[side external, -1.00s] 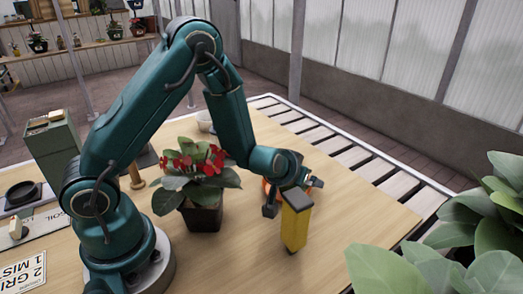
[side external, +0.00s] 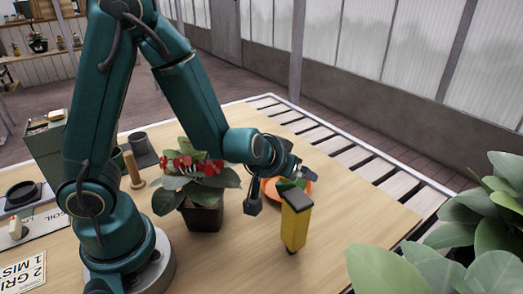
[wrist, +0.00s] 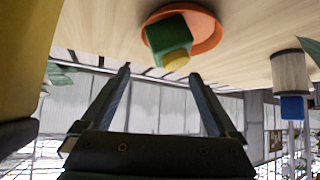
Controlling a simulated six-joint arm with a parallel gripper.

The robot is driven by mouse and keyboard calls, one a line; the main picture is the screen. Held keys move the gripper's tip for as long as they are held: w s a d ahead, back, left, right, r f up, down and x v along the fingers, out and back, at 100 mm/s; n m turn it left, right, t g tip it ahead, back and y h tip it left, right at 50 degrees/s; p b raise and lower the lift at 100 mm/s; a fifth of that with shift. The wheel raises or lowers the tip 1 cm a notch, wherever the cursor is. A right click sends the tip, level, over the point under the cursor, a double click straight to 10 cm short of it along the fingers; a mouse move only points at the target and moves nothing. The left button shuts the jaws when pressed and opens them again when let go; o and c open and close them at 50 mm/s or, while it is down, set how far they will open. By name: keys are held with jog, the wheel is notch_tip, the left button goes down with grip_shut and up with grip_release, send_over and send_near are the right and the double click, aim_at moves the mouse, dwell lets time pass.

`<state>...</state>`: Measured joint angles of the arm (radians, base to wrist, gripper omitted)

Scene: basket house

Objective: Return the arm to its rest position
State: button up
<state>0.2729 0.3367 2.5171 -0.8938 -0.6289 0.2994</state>
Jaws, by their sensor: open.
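My gripper (side external: 292,168) is open and empty above the wooden table. In the wrist view its two fingers (wrist: 160,76) stand apart with nothing between them. An orange dish (side external: 304,188) lies on the table close by, partly hidden by my gripper and a yellow block-shaped thing. A green object (side external: 290,184) sits on the dish. The wrist view shows the orange dish (wrist: 207,30) with the green object (wrist: 168,38), which has a yellow end, beyond the fingertips.
The upright yellow thing with a dark top (side external: 295,228) stands close in front of my gripper. A red-flowered potted plant (side external: 204,214) stands beside my forearm. A large leafy plant (side external: 470,235) is at right. The table's right part is clear.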

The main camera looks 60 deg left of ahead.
jog(key=shift+n+t, duration=0.3)
jog(key=shift+t, duration=0.2)
jog(key=r, duration=0.2)
jog(key=w+a+r, duration=0.1)
jog(key=r, duration=0.1)
jog(key=s+d+r+m+t+h, duration=0.1)
jog(key=s+d+r+h, duration=0.1)
jog(key=r, duration=0.4)
jog(key=s+d+r+m+t+h, duration=0.1)
jog(key=s+d+r+m+h, duration=0.15)
jog(key=r, duration=0.25)
jog(key=s+f+m+g, duration=0.1)
jog(key=s+f+g, duration=0.2)
jog(key=s, duration=0.4)
jog(key=s+a+f+g, duration=0.1)
jog(key=s+f+g, duration=0.2)
jog(key=s, duration=0.4)
jog(key=shift+s+a+m+y, duration=0.2)
jog(key=shift+s+m+y, duration=0.05)
jog(key=shift+m+y, duration=0.1)
jog(key=shift+c, duration=1.2)
